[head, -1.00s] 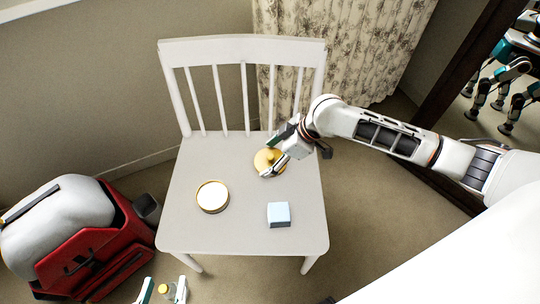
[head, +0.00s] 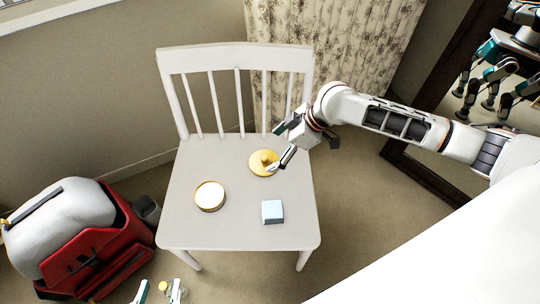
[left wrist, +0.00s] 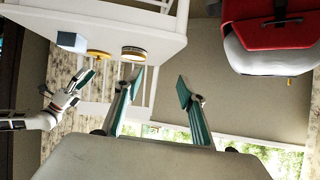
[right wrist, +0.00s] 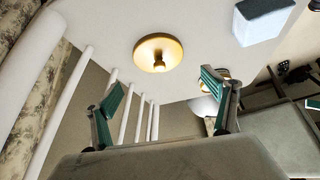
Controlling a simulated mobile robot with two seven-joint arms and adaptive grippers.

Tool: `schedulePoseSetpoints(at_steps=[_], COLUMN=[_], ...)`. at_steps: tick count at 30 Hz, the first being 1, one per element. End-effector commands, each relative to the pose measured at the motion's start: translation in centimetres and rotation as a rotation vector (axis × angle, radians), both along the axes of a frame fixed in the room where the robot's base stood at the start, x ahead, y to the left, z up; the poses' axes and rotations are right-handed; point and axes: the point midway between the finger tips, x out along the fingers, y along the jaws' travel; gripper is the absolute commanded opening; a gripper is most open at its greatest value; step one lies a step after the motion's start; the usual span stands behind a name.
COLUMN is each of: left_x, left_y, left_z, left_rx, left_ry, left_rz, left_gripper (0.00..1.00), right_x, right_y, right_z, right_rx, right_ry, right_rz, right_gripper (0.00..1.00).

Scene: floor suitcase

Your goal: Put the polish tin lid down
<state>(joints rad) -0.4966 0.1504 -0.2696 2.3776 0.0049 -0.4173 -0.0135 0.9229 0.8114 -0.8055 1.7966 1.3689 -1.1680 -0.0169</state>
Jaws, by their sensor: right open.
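The polish tin lid (head: 262,160), a round gold disc with a knob, lies flat on the white chair seat (head: 240,235), knob up. It also shows in the right wrist view (right wrist: 150,48). My right gripper (head: 283,156) is open beside the lid's right side, its fingers apart with nothing between them in the right wrist view (right wrist: 161,92). The open tin (head: 210,195), gold-rimmed with a pale top, stands on the seat to the front left of the lid. My left gripper (left wrist: 160,85) is open and empty, low in front of the chair.
A pale blue block (head: 273,211) sits on the seat near its front right. The chair's slatted back (head: 235,57) stands behind the lid. A red and grey suitcase (head: 85,255) is on the floor at left. A small yellow object (head: 162,286) shows near my left gripper.

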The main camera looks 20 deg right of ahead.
Motion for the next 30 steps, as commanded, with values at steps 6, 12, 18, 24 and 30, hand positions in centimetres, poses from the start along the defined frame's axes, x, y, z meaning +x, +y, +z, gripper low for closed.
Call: schedulePoseSetpoints(at_steps=[6, 12, 18, 24, 30], left_x=[-0.7, -1.1, -1.4, -1.3, -1.0], left_y=[1.6, 2.0, 2.1, 2.1, 2.0], left_z=[-0.7, -1.6, -2.0, -1.9, -1.4], left_rx=[0.057, 0.078, 0.08, 0.078, 0.074], left_ry=[0.019, 0.039, 0.048, 0.046, 0.035], left_rz=[-0.009, -0.011, -0.01, -0.008, -0.006], left_gripper=[0.4, 0.4, 0.4, 0.4, 0.4], right_x=[-1.0, -1.6, -1.7, -1.7, -1.7], right_y=[-1.8, -2.4, -2.4, -2.4, -2.2], right_z=[3.7, 4.5, 4.4, 4.4, 4.5], right_rx=[-0.002, 0.001, 0.0, 0.0, 0.003], right_ry=[-0.007, -0.001, 0.002, 0.002, -0.001], right_rz=[-0.001, 0.001, 0.0, 0.0, 0.0], right_gripper=[0.85, 0.85, 0.85, 0.85, 0.85])
